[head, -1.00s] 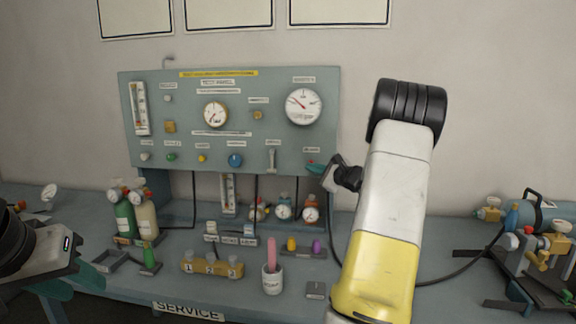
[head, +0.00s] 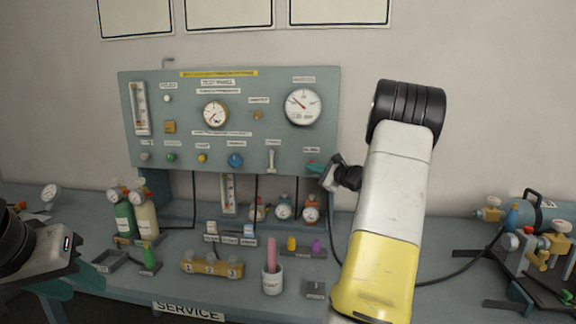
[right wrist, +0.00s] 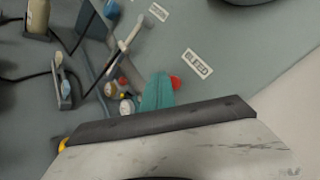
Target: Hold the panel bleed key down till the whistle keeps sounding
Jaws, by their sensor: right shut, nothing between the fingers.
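The test panel (head: 190,105) stands upright at the back of the bench, with gauges, knobs and small labels. The bleed key is a small red key at the panel's lower right, by the BLEED label (right wrist: 198,64). In the right wrist view the red key (right wrist: 176,83) shows just beside my right gripper's teal fingertips (right wrist: 157,92). My right gripper (head: 316,168) is shut and empty, its tip at the key; the frames do not settle whether it presses it. My left gripper (head: 80,270) is at the lower left, away from the panel; its jaw gap is unclear.
The bench holds green and cream cylinders (head: 124,220), a yellow numbered block (head: 212,264), a white cup (head: 271,281) and small gauges. Valve equipment (head: 540,245) with a dark hose lies at the right. My right arm covers part of the bench.

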